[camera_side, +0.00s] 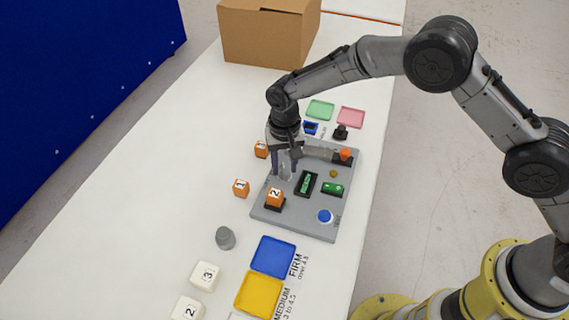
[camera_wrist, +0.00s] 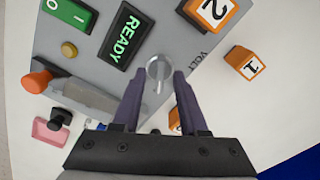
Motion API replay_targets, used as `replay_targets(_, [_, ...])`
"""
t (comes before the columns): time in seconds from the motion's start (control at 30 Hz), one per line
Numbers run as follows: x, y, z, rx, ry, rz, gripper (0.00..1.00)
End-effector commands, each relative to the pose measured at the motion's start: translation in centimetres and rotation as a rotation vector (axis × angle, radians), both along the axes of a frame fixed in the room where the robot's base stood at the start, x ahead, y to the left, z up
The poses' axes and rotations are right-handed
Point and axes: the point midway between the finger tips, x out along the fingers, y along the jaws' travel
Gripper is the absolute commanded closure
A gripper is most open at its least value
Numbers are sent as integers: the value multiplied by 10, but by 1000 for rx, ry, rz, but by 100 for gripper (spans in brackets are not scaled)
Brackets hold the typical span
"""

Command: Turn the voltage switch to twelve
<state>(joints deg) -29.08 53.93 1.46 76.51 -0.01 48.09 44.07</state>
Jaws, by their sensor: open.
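The voltage switch (camera_wrist: 158,70) is a round metallic knob with a pointer ridge, on the grey panel (camera_wrist: 190,40) beside the letters "VOLT". It lies just ahead of my fingertips in the wrist view, between their lines. My gripper (camera_wrist: 157,80) is open and empty, with its two fingers apart. In the side view my gripper (camera_side: 284,170) is over the left part of the panel. The knob is hard to make out there, close to the fingers. The scale figures around the knob are not readable.
A READY display (camera_wrist: 125,35), a green switch (camera_wrist: 70,12) and a yellow button (camera_wrist: 69,49) are on the panel. An orange block 2 (camera_wrist: 212,10) sits near the knob. Orange block 1 (camera_wrist: 245,63) stands off the panel. A cardboard box (camera_side: 268,35) is at the back.

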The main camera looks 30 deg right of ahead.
Motion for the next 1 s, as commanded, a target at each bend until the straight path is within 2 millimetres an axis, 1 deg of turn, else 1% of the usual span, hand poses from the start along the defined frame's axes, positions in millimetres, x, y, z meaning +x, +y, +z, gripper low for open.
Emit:
replay_targets(0.23, [0,0,-1,0,0,0,57])
replay_targets(0.27, [0,0,-1,0,0,0,61])
replay_targets(0.3, [0,0,0,0,0,0,68])
replay_targets(0.47, [0,0,0,0,0,0,97])
replay_targets(0.5, [0,0,0,0,0,0,100])
replay_targets(0.83, [0,0,0,0,0,2,100])
replay_targets(1.0, [0,0,1,1,-1,32,100])
